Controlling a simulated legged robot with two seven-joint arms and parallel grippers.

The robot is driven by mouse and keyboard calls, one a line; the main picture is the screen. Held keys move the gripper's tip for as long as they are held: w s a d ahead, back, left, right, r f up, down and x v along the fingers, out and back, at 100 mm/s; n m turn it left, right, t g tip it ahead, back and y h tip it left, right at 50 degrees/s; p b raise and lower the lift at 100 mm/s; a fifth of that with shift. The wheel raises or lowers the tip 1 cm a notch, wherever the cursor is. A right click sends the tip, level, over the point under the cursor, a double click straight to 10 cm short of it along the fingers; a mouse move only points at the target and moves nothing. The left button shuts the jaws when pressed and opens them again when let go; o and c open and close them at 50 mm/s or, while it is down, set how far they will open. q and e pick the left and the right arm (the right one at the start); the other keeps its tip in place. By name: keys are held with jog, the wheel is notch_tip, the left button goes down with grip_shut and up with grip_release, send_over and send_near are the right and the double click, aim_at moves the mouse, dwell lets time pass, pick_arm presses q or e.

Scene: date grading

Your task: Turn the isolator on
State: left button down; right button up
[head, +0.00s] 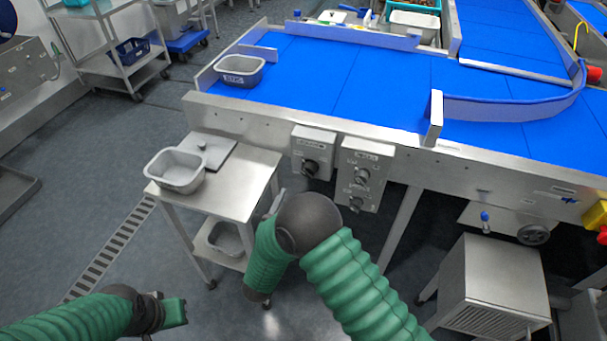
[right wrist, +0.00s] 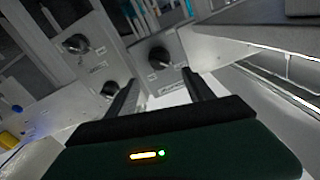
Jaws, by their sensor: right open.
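Two grey control boxes hang on the conveyor's front in the head view. The left box (head: 312,143) has one dark rotary knob (head: 311,168); the right box (head: 367,155) has two knobs, one above the other. Their labels are too small to read, so I cannot tell for certain which is the isolator. In the right wrist view my right gripper (right wrist: 160,82) is open and empty, its two dark fingers pointing at the single knob (right wrist: 160,57), apart from it. In the head view my arm mostly hides that gripper. My left gripper (head: 172,312) is low at left, its jaws unclear.
A steel trolley (head: 236,190) with a grey tub (head: 176,170) stands left of the boxes. The blue conveyor belt (head: 400,80) runs above them, carrying another grey tub (head: 239,70). A steel cabinet (head: 492,285) is at lower right. The floor at left is mostly open.

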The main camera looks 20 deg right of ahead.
aim_at(306, 175)
jog(key=b+x, duration=0.1)
jog(key=x, duration=1)
jog(key=shift+w+d+f, duration=0.1)
jog(key=shift+d+f, duration=0.05)
grip_shut()
